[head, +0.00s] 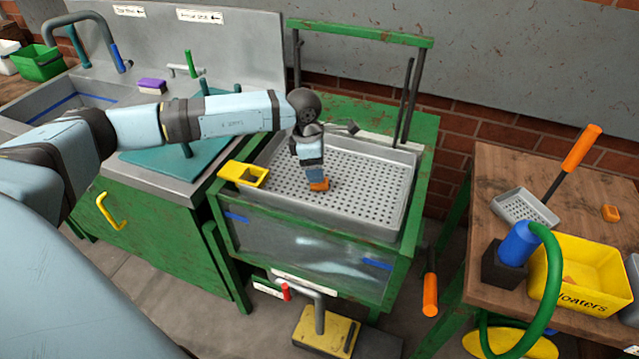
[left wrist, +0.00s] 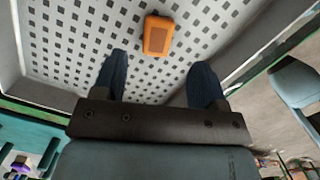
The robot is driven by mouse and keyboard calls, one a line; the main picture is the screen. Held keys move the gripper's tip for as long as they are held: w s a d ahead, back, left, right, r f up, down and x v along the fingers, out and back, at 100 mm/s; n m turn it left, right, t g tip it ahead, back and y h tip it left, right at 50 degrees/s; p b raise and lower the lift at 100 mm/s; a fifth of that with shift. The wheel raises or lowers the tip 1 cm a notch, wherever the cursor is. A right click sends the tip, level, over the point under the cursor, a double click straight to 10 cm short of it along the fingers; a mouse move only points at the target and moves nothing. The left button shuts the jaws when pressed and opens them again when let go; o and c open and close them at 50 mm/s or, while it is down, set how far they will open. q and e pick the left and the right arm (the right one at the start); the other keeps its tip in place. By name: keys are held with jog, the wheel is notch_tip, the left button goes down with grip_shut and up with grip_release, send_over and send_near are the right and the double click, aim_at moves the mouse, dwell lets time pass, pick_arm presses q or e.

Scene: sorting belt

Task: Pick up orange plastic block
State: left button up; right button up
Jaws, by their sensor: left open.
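The orange plastic block (head: 319,186) lies on the perforated grey tray (head: 375,190) in the green frame. In the left wrist view the block (left wrist: 158,35) is a small rounded rectangle, just beyond the fingertips and roughly centred between them. My left gripper (head: 313,172) points down over the tray, close to the block, and hides part of it in the head view. In the left wrist view its two blue fingers (left wrist: 160,68) are spread apart with nothing between them. My right gripper is not in view.
A wooden table (head: 480,200) at right holds a yellow bin (head: 590,280), a scoop (head: 525,207) and another orange piece (head: 611,213).

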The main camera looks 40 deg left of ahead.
pick_arm(q)
jog(key=shift+w+d+f, duration=0.15)
jog(key=shift+w+f, duration=0.05)
jog(key=shift+f, duration=1.15)
jog(key=shift+w+d+f, duration=0.1)
jog(key=shift+w+f, duration=0.1)
jog(key=shift+f, duration=1.1)
jog(key=c, duration=1)
jog(key=shift+r, duration=0.15)
